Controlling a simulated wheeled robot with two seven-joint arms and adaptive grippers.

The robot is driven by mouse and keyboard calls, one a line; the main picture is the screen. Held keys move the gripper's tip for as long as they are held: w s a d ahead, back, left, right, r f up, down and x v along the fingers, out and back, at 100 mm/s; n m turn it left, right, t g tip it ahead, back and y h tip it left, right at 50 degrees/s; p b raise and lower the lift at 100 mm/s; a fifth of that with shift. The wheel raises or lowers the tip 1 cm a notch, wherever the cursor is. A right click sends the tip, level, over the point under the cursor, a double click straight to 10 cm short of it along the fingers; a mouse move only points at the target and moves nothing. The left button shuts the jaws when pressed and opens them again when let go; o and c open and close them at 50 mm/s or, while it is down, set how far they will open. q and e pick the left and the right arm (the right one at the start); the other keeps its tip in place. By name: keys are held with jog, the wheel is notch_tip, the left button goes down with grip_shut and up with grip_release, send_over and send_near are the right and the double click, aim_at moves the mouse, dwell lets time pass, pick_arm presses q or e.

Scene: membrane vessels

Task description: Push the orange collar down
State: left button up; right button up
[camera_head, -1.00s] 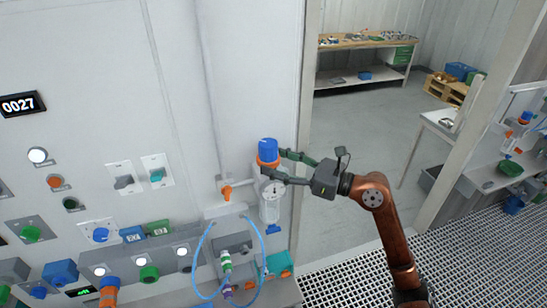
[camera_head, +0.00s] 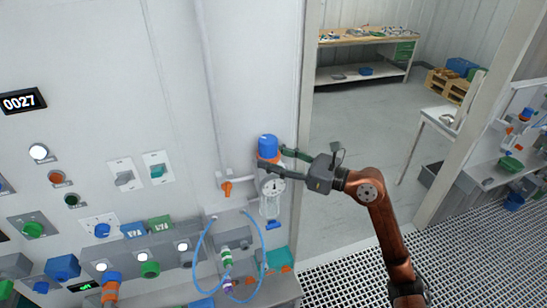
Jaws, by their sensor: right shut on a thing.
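The orange collar (camera_head: 266,159) is a narrow band just under the blue cap (camera_head: 267,144) of an upright filter vessel on the white panel's right side. A round gauge (camera_head: 273,187) and a clear bowl (camera_head: 269,207) are below it. My right gripper (camera_head: 274,161) reaches in from the right. Its two dark green-grey fingers are shut on the orange collar and hide part of it. My left gripper is not in view.
An orange valve handle (camera_head: 227,189) on a pipe is just left of the vessel. Blue tubing (camera_head: 203,247) loops below it. Several knobs and lamps cover the panel at left. To the right is open floor (camera_head: 350,140).

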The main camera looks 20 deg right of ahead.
jog(key=c, duration=0.3)
jog(key=shift+f+b, duration=0.85)
jog(key=shift+b, duration=0.05)
jog(key=shift+a, duration=0.1)
jog(key=o, duration=1.4)
jog(key=shift+r, duration=0.1)
jog(key=shift+s, duration=0.1)
jog(key=v, duration=1.2)
